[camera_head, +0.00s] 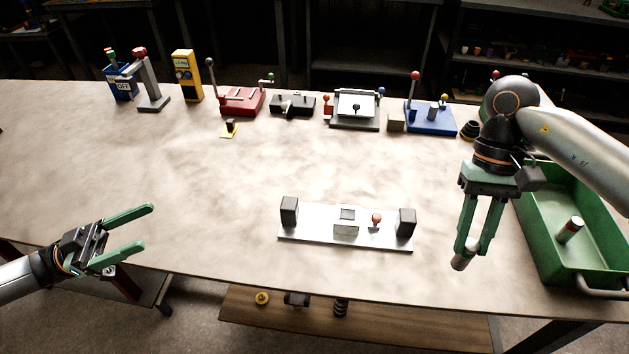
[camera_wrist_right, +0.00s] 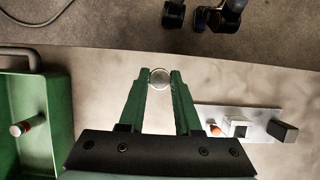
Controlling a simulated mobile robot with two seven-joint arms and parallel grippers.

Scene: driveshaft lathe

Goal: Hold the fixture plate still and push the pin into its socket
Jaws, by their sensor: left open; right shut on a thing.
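The fixture plate (camera_head: 330,240) is a flat silver plate near the table's front edge, with a dark block at each end. A raised block (camera_head: 346,228), probably the socket, and a small orange-red knob (camera_head: 376,219) stand on it. My right gripper (camera_head: 466,246) points down to the right of the plate, shut on a metal pin (camera_head: 462,261). In the right wrist view the pin's round end (camera_wrist_right: 159,79) shows between the fingertips, and the plate (camera_wrist_right: 258,122) lies to the right, apart from it. My left gripper (camera_head: 150,228) is open and empty, left of the plate.
A green bin (camera_head: 533,213) at the right holds another pin (camera_head: 571,229) with a red band. Several lever and switch devices, including a red one (camera_head: 241,101) and a blue one (camera_head: 430,118), line the back.

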